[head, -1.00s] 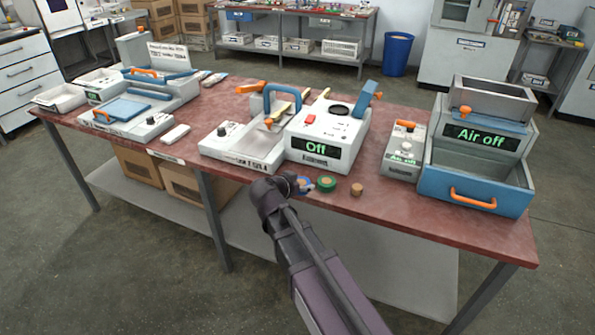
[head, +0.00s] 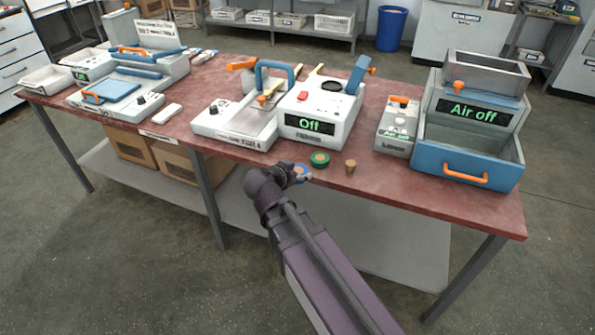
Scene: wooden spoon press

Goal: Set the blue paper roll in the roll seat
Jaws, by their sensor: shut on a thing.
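The blue paper roll (head: 303,169) is a small blue ring with a tan middle at the table's front edge, left of the green roll. My gripper (head: 298,175) is at the front edge, its fingers shut on the blue roll. The fingers are small and dark here and hide part of the roll. I cannot tell whether the roll touches the table. A white press (head: 316,125) with an "Off" display stands behind, with a dark round opening (head: 331,85) on top. I cannot tell which part is the roll seat.
A green roll (head: 320,159) and a small wooden piece (head: 351,166) stand close right of my gripper. A grey control box (head: 396,128) and a blue "Air off" bin (head: 466,150) are farther right. The red tabletop (head: 230,157) is clear along the front left.

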